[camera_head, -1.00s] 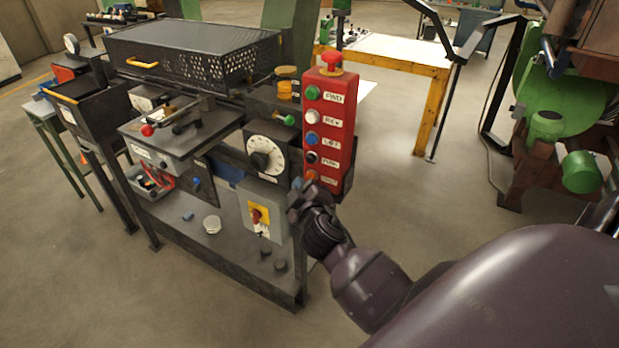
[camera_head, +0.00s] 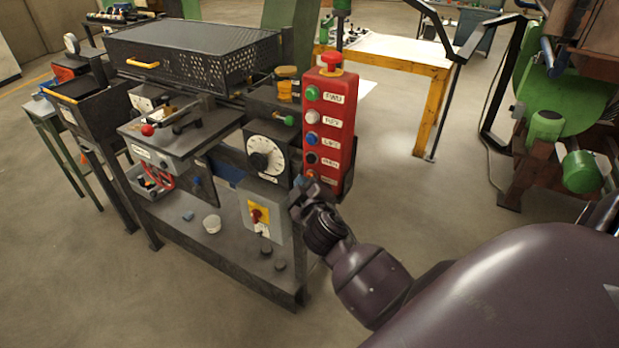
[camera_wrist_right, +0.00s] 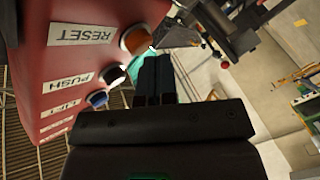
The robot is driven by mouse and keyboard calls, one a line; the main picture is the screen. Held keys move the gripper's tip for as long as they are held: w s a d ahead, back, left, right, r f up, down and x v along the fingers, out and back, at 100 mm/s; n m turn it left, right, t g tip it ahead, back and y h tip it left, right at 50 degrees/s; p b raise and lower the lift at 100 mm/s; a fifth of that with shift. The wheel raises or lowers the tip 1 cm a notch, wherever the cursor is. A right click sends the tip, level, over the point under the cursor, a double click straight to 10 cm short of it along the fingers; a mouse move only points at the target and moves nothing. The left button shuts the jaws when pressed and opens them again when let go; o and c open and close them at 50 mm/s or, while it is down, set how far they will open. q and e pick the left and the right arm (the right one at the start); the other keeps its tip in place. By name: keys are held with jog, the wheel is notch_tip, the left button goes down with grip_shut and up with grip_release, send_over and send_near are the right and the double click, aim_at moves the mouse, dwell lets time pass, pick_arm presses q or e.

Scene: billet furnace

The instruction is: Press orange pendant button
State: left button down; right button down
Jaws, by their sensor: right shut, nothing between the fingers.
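The red pendant (camera_head: 324,146) stands upright at the right end of the machine bench, with a column of labelled buttons on its face. The orange button (camera_head: 311,174) is the lowest one and is partly hidden by my gripper in the head view. In the right wrist view the orange button (camera_wrist_right: 137,40) sits beside the label RESET. My right gripper (camera_head: 302,187) is shut and empty, just below the orange button. Its dark fingertips (camera_wrist_right: 155,62) lie close beside the button in the wrist view; I cannot tell whether they touch it. My left gripper is not in view.
Above the orange button are black, blue, white and green buttons and a red mushroom knob (camera_head: 331,59). A dial box (camera_head: 268,157) and a grey box with a yellow switch plate (camera_head: 259,215) stand close left of my gripper.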

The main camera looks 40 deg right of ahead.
jog(key=shift+w+d, duration=0.15)
jog(key=shift+d, duration=0.25)
dwell(0.6)
jog(key=shift+a, duration=0.15)
jog(key=shift+s+a, duration=0.35)
jog(key=shift+a, duration=0.35)
jog(key=shift+s+a, duration=0.3)
jog(key=shift+a, duration=0.45)
jog(key=shift+s+a, duration=0.35)
jog(key=shift+a, duration=0.45)
jog(key=shift+s+a, duration=0.3)
jog(key=shift+a, duration=0.45)
